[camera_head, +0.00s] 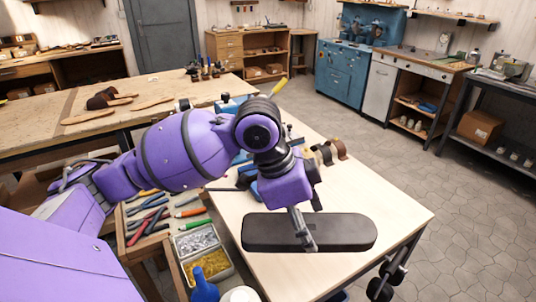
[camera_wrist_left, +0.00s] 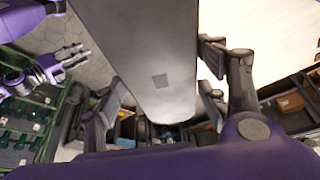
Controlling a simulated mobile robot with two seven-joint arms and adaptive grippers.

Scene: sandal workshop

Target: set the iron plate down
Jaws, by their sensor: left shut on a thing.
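The iron plate (camera_head: 345,232) is a long, dark grey bar with rounded ends. In the head view it lies level across the front part of the pale worktable (camera_head: 400,212). It also fills the upper middle of the left wrist view (camera_wrist_left: 150,50), with a small dark square on its face. My left gripper (camera_head: 304,238) is shut on the iron plate near its middle, coming from above. Whether the plate touches the tabletop or hangs above it, I cannot tell. My right gripper (camera_wrist_left: 72,58) shows at the left of the left wrist view, its fingers apart and empty.
An open drawer of coloured-handled tools (camera_head: 150,222) and metal bins of small parts (camera_head: 205,262) lie left of the table. A blue bottle (camera_head: 204,287) stands at the bottom. Brown curved pieces (camera_head: 335,150) sit at the far edge. The tabletop right of the plate is clear.

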